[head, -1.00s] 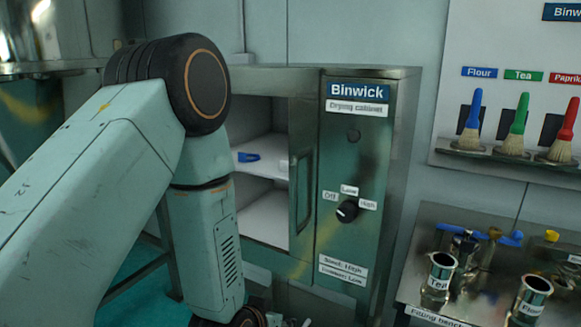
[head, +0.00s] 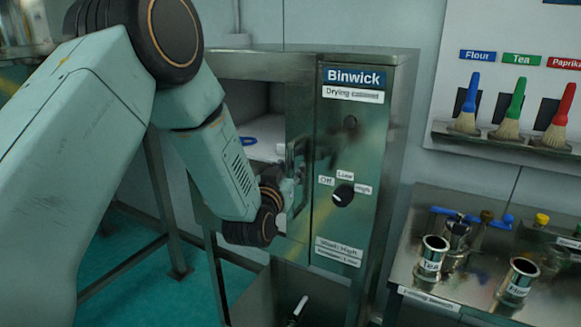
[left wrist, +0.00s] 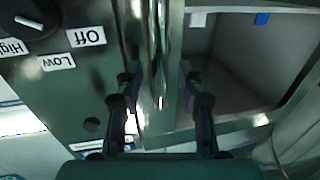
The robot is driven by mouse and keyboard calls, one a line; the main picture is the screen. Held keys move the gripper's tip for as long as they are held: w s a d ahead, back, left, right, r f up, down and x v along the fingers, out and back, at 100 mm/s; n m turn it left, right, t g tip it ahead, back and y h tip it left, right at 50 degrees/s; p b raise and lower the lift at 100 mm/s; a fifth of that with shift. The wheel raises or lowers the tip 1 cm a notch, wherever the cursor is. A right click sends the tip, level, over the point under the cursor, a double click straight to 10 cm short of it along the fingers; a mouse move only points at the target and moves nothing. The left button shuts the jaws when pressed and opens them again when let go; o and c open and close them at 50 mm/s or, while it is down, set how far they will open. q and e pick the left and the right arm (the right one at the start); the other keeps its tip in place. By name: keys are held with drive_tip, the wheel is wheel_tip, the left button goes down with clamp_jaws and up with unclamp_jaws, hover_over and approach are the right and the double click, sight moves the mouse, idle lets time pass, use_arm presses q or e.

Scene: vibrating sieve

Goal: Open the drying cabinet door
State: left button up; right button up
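The drying cabinet (head: 347,130) is a grey metal box with a Binwick sign and a control panel at its right. The upright door handle (left wrist: 160,45) runs between my fingers in the left wrist view. My left gripper (head: 287,188) is at the handle in the head view, partly hidden by its own wrist. In the left wrist view my left gripper (left wrist: 157,85) is open, with one finger on each side of the handle; contact cannot be told. My right gripper is not in view.
A dial (head: 343,195) sits on the panel right of the handle. A fitting bench (head: 420,278) with metal cups stands at the right, below a wall board with brushes (head: 510,118). Below the cabinet is a grey box-like part (head: 265,295). Teal floor shows at the left.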

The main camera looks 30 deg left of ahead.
use_arm(q)
drive_tip(key=shift+w+a, duration=0.15)
drive_tip(key=shift+w, duration=0.65)
clamp_jaws()
drive_tip(key=shift+f, duration=0.1)
idle(0.5)
